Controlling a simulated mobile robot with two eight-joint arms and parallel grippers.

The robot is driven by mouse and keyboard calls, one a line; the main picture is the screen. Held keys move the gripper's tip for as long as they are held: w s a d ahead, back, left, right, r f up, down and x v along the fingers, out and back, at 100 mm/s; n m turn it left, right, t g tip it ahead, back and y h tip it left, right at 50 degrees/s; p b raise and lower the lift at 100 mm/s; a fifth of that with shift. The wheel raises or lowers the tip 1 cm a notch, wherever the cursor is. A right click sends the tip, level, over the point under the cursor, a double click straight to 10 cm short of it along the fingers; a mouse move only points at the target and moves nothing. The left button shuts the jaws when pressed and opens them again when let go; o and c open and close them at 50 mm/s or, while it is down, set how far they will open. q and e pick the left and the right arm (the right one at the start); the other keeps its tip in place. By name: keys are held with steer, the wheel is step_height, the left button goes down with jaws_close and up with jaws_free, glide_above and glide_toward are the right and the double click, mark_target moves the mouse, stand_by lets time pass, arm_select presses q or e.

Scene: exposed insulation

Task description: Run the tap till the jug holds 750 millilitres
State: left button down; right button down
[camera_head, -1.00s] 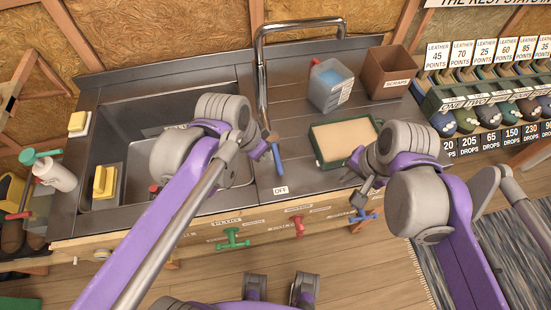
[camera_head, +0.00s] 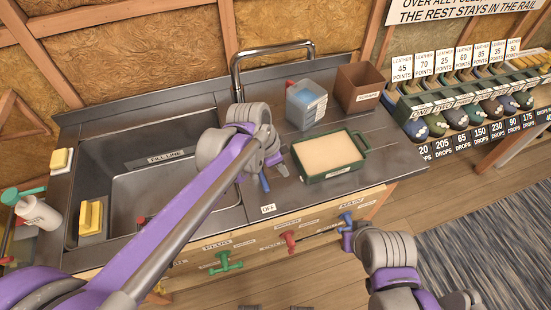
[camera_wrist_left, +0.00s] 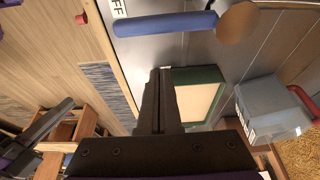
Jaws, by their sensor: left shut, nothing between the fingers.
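The chrome tap (camera_head: 235,62) arches up behind the sink's right edge. A blue lever (camera_head: 264,182) stands at the sink's right, behind an OFF label (camera_head: 268,209); the lever also spans the top of the left wrist view (camera_wrist_left: 165,23). A translucent jug-like container (camera_head: 306,104) with a red handle and bluish inside stands on the counter; its fill level is unreadable. It also shows in the wrist view (camera_wrist_left: 270,108). My left gripper (camera_head: 280,166) is shut and empty, just right of the lever.
A green-rimmed tray (camera_head: 320,178) of beige material lies right of my left gripper. A brown scraps bin (camera_head: 358,88) stands behind it. The sink (camera_head: 120,200) is at left. Green (camera_head: 226,262), red (camera_head: 289,239) and blue (camera_head: 346,217) knobs jut from the counter front.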

mark_target(260, 172)
arm_select(q)
steer(key=a, duration=0.2)
steer(key=s+a, duration=0.1)
steer(key=shift+s+a+f+p, duration=0.1)
steer(key=shift+s+a+p, duration=0.05)
steer(key=shift+a+p, duration=0.25)
steer(key=shift+s+a, duration=0.1)
steer(key=shift+a, duration=0.15)
